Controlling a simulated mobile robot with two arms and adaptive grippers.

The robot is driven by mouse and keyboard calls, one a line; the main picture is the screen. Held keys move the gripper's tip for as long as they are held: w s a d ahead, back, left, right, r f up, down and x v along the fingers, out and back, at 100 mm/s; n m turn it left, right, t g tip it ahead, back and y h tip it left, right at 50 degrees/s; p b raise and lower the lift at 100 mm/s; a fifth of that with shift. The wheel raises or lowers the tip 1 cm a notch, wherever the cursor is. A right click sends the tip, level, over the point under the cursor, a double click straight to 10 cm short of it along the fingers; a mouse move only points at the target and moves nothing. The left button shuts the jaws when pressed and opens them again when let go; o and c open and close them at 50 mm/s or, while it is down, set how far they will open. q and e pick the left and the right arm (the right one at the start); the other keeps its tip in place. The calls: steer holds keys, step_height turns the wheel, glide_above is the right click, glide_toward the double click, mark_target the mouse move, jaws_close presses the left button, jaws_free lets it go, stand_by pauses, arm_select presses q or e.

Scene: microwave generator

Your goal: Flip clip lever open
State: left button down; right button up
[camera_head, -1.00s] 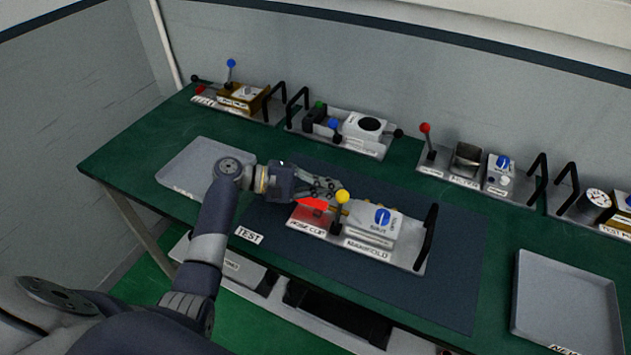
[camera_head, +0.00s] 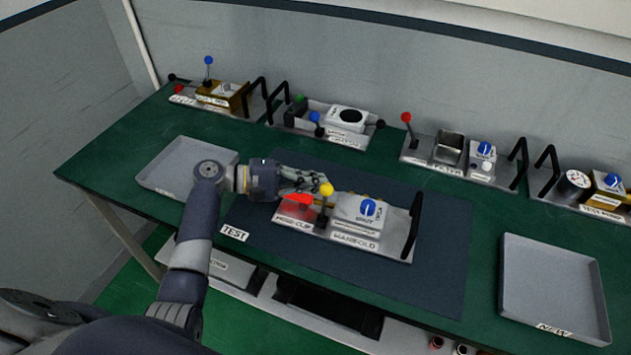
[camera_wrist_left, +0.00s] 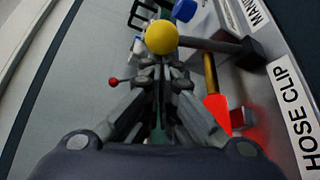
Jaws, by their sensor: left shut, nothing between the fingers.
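The manifold unit (camera_head: 380,244) sits on the dark mat, with a blue knob (camera_head: 368,208) on its grey box. At its left end is the part labelled HOSE CLIP (camera_wrist_left: 293,110), with a red clip lever (camera_head: 297,199) that lies low and nearly flat. A yellow ball knob (camera_head: 326,189) stands on a post just right of the lever. My left gripper (camera_head: 318,184) is shut and empty, just behind and above the red lever. In the left wrist view the red lever (camera_wrist_left: 218,112) is to the right of the fingers, and the yellow ball (camera_wrist_left: 161,37) is beyond their tips. Contact cannot be told.
A grey tray (camera_head: 160,183) is at the left and a tray labelled NEW (camera_head: 552,275) at the right. Several other units with levers and black handles line the back, including one with a red ball lever (camera_head: 406,117). The mat's right part is clear.

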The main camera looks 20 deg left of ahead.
mark_target(323, 191)
arm_select(q)
steer(key=shift+s, duration=0.1)
steer(key=shift+s+m+t+h+b, duration=0.3)
steer(key=shift+s+m+b, duration=0.2)
steer(key=shift+b, duration=0.45)
steer(key=s+m+b, duration=0.1)
steer(key=b, duration=0.2)
steer(key=s+m+t+h+b, duration=0.1)
steer(key=m+b, duration=0.1)
steer(key=s+r+m+h+b, duration=0.1)
steer(key=b, duration=0.2)
steer(key=shift+s+b, duration=0.25)
steer(key=shift+b, duration=0.1)
steer(key=shift+s+r+m+t+h+b, duration=0.2)
steer(key=shift+s+m+t+h+b, duration=0.15)
steer(key=shift+m+b, duration=0.35)
